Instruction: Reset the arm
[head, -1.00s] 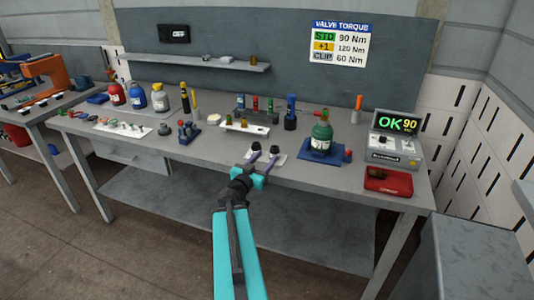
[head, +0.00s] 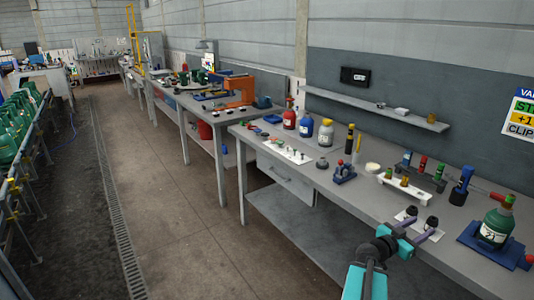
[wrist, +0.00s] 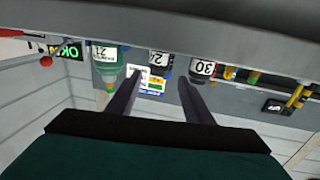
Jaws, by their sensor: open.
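My gripper (head: 423,229) is at the front edge of the grey workbench, its two purple fingers apart with nothing between them. It also shows in the upside-down wrist view (wrist: 160,78). The teal arm reaches up from the bottom of the head view. Just beyond the fingers, two black sockets (head: 432,222) stand on a white mat (head: 402,216); in the wrist view, one socket (wrist: 203,68) is marked 30. I cannot tell how close the fingertips are to them.
A second bench with an orange press (head: 238,90) stands farther left. The floor aisle (head: 160,190) left of the benches is clear.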

